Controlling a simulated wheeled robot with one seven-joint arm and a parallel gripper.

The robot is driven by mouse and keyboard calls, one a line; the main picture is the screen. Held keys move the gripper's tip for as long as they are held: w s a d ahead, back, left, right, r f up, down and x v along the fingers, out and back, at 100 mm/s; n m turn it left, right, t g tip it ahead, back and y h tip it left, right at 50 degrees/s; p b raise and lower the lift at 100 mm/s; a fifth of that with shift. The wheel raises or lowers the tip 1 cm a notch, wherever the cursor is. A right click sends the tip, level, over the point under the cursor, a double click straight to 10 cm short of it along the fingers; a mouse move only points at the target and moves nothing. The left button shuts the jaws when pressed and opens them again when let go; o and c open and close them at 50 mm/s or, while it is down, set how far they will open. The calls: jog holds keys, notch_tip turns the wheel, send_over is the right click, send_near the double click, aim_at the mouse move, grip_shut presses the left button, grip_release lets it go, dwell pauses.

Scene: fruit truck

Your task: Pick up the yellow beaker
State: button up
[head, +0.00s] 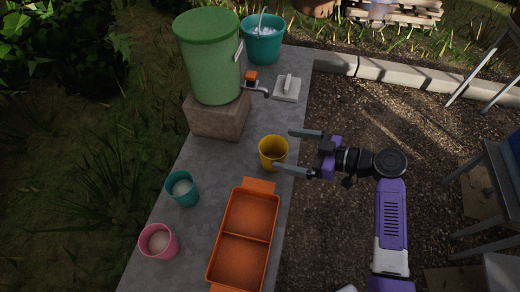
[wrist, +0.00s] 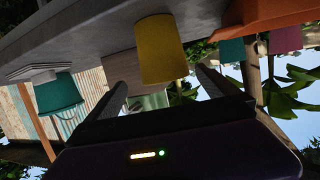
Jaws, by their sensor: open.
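The yellow beaker (head: 272,153) stands upright on the grey slab, near its right edge, in the head view. My gripper (head: 283,150) is open, with its two fingers pointing left toward the beaker. One finger reaches past the far side of the beaker and the other lies close to its near side. I cannot tell whether either touches it. In the wrist view the yellow beaker (wrist: 161,50) appears upside down, ahead of my gripper (wrist: 162,86) and between its two dark fingers.
An orange two-part tray (head: 276,200) lies just below the beaker. A teal cup (head: 183,190) and a pink cup (head: 160,243) stand to the left. A green barrel (head: 212,60) with a tap sits on a block (head: 215,118) behind. A teal bucket (head: 262,45) stands at the back.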

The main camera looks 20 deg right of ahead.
aim_at(262, 146)
jog(key=x, duration=0.2)
jog(key=shift+w+a+p, duration=0.2)
jog(key=shift+a+p, duration=0.1)
jog(key=p+x, duration=0.1)
jog(key=x, duration=0.3)
jog(key=shift+s+a+p, duration=0.15)
jog(key=shift+a+p, duration=0.2)
jog(key=shift+w+a+f, duration=0.25)
jog(key=shift+w+a, duration=0.05)
jog(key=shift+w, duration=0.05)
jog(key=c, duration=1.4)
jog(key=shift+r, duration=0.15)
jog(key=shift+c, duration=0.2)
